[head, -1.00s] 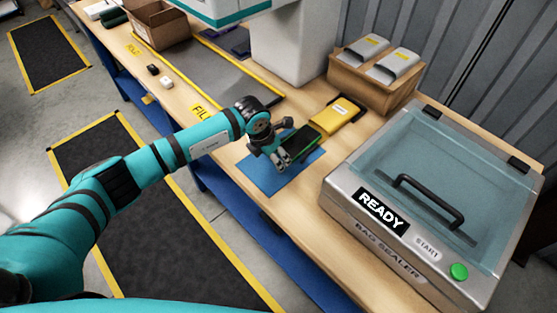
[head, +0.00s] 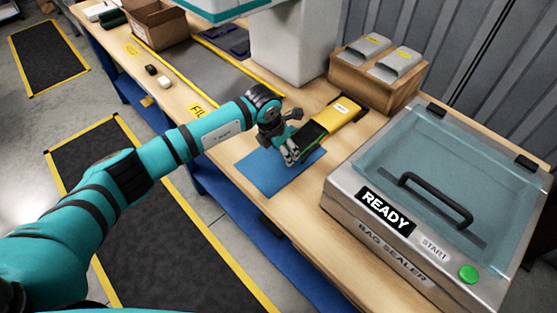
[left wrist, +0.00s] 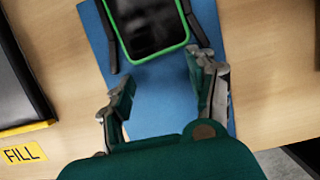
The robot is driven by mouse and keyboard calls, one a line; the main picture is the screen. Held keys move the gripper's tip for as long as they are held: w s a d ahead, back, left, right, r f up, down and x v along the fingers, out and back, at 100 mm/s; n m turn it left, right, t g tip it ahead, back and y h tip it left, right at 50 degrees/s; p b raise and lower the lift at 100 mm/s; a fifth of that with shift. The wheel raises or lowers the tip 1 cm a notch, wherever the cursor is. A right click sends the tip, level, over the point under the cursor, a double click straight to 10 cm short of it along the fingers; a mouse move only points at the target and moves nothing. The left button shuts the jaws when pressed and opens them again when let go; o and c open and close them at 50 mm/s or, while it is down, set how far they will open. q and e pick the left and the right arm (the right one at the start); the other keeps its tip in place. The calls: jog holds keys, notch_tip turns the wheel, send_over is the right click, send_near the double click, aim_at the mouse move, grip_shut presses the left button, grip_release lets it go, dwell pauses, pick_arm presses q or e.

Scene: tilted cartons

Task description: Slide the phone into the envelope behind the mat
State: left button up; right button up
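The blue mat (head: 262,174) lies on the bench, and it also fills the middle of the left wrist view (left wrist: 160,95). The yellow padded envelope (head: 345,109) with a white label lies just behind it. The phone (left wrist: 148,22), dark-screened in a green case, is at the mat's far edge, its far end apparently inside the envelope's near mouth. My right gripper is in neither view.
The bag sealer (head: 415,215) stands close on the right. A cardboard box (head: 362,88) with grey packs is behind the envelope. A white column (head: 290,45) stands behind a grey, yellow-edged area (head: 208,72). The near part of the mat is clear.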

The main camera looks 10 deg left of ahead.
pick_arm(q)
jog(key=shift+w+d+f+b, duration=0.1)
jog(key=shift+w+d+b, duration=0.25)
jog(key=shift+w+b, duration=0.1)
jog(key=shift+w+d+b, duration=0.2)
jog(key=shift+d+b, duration=0.05)
jog(key=shift+b, duration=0.1)
jog(key=shift+s+a+p, duration=0.4)
jog(key=shift+p, duration=0.05)
notch_tip(320, 180, up, 8)
jog(key=p, duration=0.4)
jog(key=shift+p, duration=0.3)
